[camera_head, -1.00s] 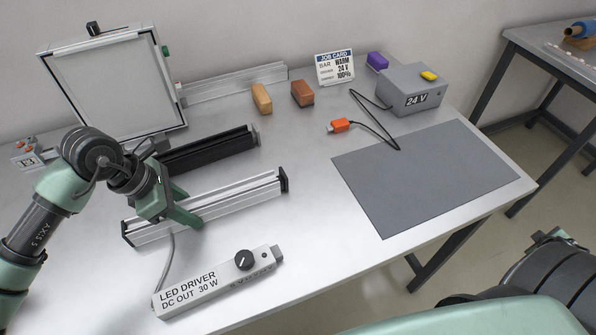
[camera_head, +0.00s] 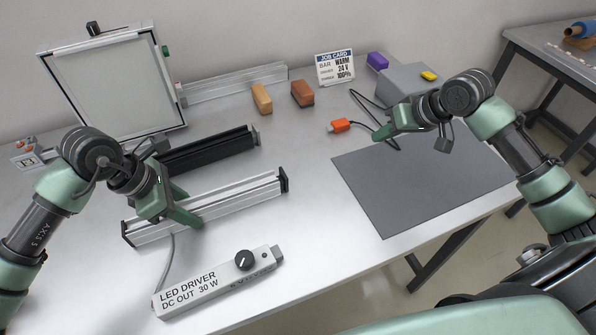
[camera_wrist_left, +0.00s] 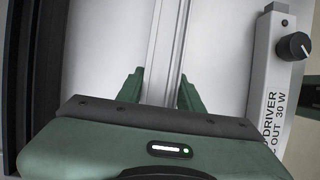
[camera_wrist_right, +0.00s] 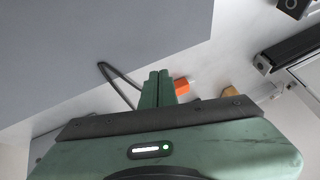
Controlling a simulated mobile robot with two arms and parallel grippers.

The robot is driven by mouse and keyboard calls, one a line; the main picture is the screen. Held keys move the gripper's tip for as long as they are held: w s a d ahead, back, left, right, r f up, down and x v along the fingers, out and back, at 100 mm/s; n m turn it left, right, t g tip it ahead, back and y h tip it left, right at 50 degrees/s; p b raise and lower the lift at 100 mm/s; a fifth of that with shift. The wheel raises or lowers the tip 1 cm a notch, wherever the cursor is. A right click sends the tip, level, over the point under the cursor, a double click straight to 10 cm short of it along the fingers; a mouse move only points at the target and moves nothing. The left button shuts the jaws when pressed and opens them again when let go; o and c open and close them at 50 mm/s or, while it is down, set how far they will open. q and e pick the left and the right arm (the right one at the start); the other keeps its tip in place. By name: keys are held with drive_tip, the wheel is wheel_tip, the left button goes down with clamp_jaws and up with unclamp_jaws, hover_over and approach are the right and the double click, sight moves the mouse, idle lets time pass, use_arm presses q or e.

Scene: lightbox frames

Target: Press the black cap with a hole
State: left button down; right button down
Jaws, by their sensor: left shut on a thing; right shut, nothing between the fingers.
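A silver bar (camera_head: 215,208) lies on the table with a black end cap (camera_head: 284,181) at its right end. The right wrist view shows a black cap (camera_wrist_right: 293,6) with a round mark like a hole, cut off by the top edge. My left gripper (camera_head: 180,208) is shut on the silver bar, left of its middle. The bar also runs between its fingers in the left wrist view (camera_wrist_left: 163,50). My right gripper (camera_head: 382,134) is shut and empty above the grey mat's back edge, well right of the cap. Its fingers (camera_wrist_right: 158,88) touch each other.
An LED driver (camera_head: 210,285) lies in front of the bar, a black profile (camera_head: 210,150) behind it. An orange connector (camera_head: 341,125) lies near my right gripper.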

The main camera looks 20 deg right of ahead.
sight(284, 180)
drive_tip(key=s+a+r+n+g+y, duration=0.1)
drive_tip(key=s+a+r, duration=0.1)
drive_tip(key=a, duration=0.4)
drive_tip(key=s+a+r+n+g+y, duration=0.1)
drive_tip(key=s+a+r+n+y, duration=0.1)
drive_tip(key=a, duration=0.5)
drive_tip(key=shift+s+r, duration=0.3)
drive_tip(key=shift+r, duration=0.25)
drive_tip(key=shift+a+f, duration=0.1)
drive_tip(key=shift+a, duration=0.05)
drive_tip(key=x, duration=1)
drive_tip(key=shift+a, duration=0.25)
drive_tip(key=a, duration=0.2)
drive_tip(key=shift+a, duration=0.8)
